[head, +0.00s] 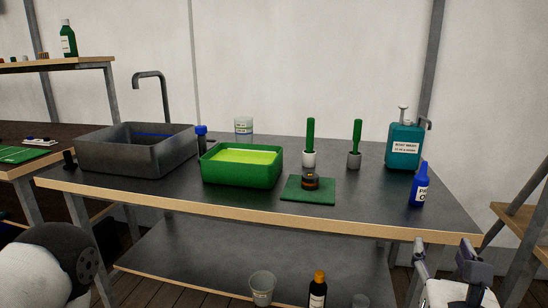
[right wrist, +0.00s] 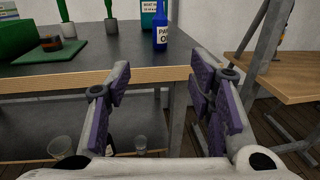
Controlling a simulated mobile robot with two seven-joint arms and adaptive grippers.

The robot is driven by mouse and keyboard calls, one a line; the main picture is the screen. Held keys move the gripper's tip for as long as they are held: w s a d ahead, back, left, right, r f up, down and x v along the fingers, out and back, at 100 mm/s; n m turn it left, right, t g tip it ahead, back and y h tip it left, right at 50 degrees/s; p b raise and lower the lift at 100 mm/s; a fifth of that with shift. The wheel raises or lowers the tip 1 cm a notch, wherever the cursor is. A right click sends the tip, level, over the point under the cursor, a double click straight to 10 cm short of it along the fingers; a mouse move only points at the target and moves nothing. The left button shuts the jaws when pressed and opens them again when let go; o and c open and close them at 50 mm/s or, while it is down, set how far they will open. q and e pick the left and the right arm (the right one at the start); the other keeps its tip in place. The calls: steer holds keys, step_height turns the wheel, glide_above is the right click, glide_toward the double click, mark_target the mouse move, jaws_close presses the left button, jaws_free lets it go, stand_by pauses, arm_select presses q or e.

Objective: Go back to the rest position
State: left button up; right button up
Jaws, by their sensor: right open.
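My right gripper (head: 443,262) is low at the right edge of the head view, in front of the table's front edge. In the right wrist view my right gripper (right wrist: 161,95) has its two purple-padded fingers wide apart with nothing between them. Beyond it a blue bottle (right wrist: 161,27) stands on the table top; it also shows in the head view (head: 420,188). A part of my left arm shows at the lower left of the head view, but the left gripper is out of view.
A cup (head: 262,285) and a dark bottle (head: 317,290) are below.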

steer(key=s+a+f+n+g+y, duration=0.4)
steer(key=a+f+n+y, duration=0.4)
steer(key=a+f+n, duration=0.55)
steer(key=s+a+f+n+g+y, duration=0.2)
steer(key=s+f+n+g, duration=0.3)
steer(key=s+f+n, duration=0.55)
steer(key=s+d+f+n+g+h, duration=0.1)
steer(key=s+d+f+n+g, duration=0.3)
steer(key=s+n, duration=0.4)
steer(key=s+d+f+n+g+h, duration=0.2)
steer(key=s+d+f+n+g, duration=0.2)
steer(key=s+n, duration=0.4)
steer(key=shift+s+d+f+g, duration=0.2)
steer(key=shift+s+d+g, duration=0.5)
steer(key=shift+s+d, duration=0.5)
steer(key=shift+w, duration=0.1)
